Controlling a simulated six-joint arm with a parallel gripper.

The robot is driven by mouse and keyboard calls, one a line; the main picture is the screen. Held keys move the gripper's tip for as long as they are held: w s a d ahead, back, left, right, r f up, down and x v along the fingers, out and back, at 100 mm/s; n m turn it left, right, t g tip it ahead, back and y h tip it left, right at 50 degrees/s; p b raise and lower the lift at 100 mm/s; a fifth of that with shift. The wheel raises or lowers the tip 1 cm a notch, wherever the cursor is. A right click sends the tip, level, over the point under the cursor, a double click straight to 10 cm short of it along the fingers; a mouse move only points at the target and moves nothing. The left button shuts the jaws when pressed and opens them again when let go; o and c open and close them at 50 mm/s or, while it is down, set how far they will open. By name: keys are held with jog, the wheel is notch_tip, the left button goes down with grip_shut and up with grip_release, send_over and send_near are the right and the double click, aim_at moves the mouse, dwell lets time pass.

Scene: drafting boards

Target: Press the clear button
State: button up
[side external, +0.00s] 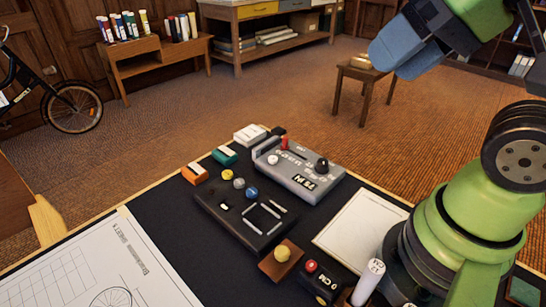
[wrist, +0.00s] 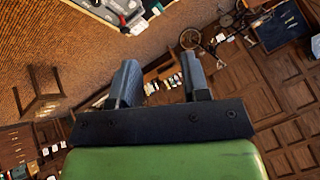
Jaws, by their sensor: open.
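No button here carries a "clear" label that I can read. A small black unit (side external: 322,284) at the board's front has a red button (side external: 311,266) and a display reading what looks like "0 CM". A grey device (side external: 299,172) behind it reads "75 W" and has a black knob (side external: 321,165), a white knob (side external: 272,160) and a red part (side external: 284,142). My gripper (side external: 397,55) is open and empty, high above and to the right of these devices, touching nothing. Its two blue-grey fingers stand apart in the wrist view (wrist: 160,65).
A yellow knob on a wooden block (side external: 281,257), a white cylinder (side external: 369,280) and paper sheets (side external: 360,230) are nearby. A stool (side external: 362,92) stands behind. The air above the board is clear.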

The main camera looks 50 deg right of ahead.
grip_shut()
dwell(1.5)
